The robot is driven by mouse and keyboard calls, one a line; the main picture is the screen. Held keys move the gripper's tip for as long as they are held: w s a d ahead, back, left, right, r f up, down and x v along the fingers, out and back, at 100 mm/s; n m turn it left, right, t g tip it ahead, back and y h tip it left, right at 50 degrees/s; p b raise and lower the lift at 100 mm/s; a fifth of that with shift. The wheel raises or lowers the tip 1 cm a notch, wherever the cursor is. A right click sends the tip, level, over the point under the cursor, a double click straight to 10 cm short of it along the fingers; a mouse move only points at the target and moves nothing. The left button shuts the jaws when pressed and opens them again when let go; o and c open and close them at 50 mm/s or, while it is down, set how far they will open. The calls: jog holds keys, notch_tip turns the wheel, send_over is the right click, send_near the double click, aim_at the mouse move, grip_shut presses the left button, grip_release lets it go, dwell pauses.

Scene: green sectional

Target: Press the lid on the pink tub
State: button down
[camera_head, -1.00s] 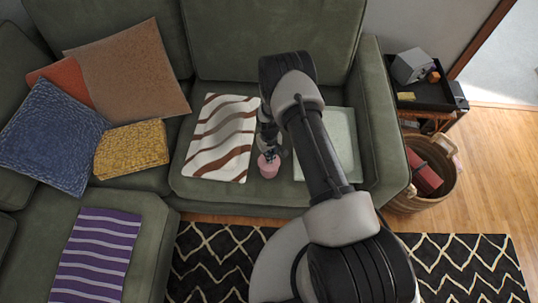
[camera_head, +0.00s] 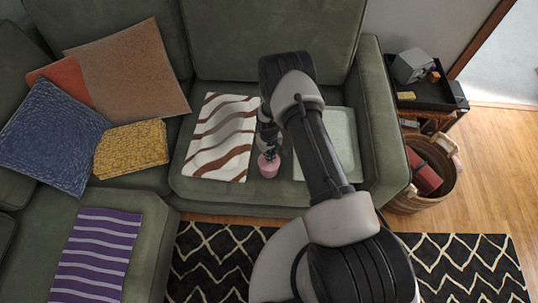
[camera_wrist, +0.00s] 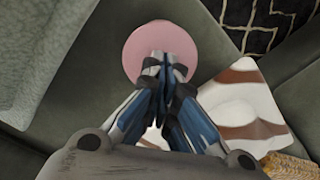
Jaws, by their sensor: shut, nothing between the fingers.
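The pink tub (camera_head: 269,169) stands upright on the green sofa seat, between a striped cloth and a pale green cloth. In the wrist view a round pink top (camera_wrist: 160,50) shows; I cannot tell whether the lid sits flush. My gripper (camera_head: 269,154) is shut and empty, pointing down right over the tub. In the wrist view its closed fingertips (camera_wrist: 160,62) lie over the near middle of the pink top. They look very close to it or touching; I cannot tell which. The gripper hides part of the top.
The brown-and-white striped cloth (camera_head: 220,137) lies left of the tub, the pale green cloth (camera_head: 343,135) right of it. Cushions, including a yellow one (camera_head: 132,149), lie further left. The sofa's right arm (camera_head: 385,130) stands beyond the green cloth, with a wicker basket (camera_head: 408,203) on the floor.

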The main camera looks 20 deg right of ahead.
dwell(0.3)
jog(key=shift+r+p, duration=2.05)
jog(key=shift+r, duration=1.45)
